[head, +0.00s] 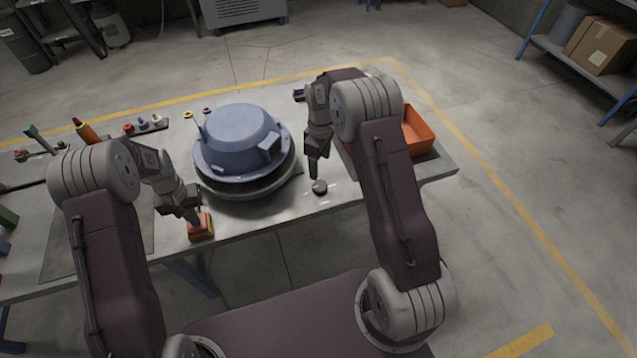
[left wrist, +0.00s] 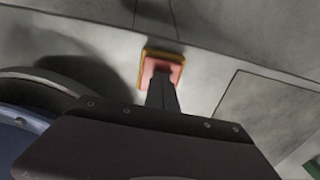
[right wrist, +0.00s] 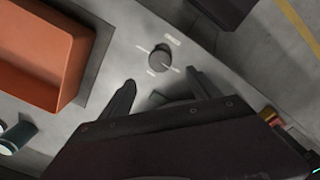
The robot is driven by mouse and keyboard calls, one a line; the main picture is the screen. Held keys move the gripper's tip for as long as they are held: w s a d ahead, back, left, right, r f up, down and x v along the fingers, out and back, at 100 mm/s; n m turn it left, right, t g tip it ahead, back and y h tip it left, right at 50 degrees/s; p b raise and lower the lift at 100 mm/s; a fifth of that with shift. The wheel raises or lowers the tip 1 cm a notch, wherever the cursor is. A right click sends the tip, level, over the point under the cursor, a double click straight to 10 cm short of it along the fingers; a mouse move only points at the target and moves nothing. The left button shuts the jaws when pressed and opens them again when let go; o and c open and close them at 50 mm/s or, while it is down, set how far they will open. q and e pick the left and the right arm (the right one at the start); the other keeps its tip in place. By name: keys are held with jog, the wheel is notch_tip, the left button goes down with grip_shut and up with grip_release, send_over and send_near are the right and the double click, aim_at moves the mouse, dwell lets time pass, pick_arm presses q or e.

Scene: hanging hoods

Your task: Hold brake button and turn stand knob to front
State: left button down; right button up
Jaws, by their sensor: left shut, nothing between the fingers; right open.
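The brake button (head: 203,231) is a red button on a yellow-edged box at the table's front edge. My left gripper (head: 194,217) is shut with its tips on or just over the red top; in the left wrist view the fingers (left wrist: 161,80) overlap the button (left wrist: 150,58), and contact is hard to tell. The stand knob (head: 320,188) is a small dark round knob on the tabletop, with white marks around it in the right wrist view (right wrist: 159,58). My right gripper (head: 313,174) is open, pointing down near the knob; its spread fingers (right wrist: 165,92) show apart from it.
A blue-grey hood (head: 240,135) sits on a round stand (head: 255,188) between my arms. An orange bin (head: 420,130) is right of my right gripper. Small parts and tools lie along the table's back and left. The tabletop around the knob is clear.

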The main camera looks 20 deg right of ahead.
aim_at(320, 186)
notch_tip(320, 186, down, 11)
dwell(0.3)
jog(key=c, duration=1.4)
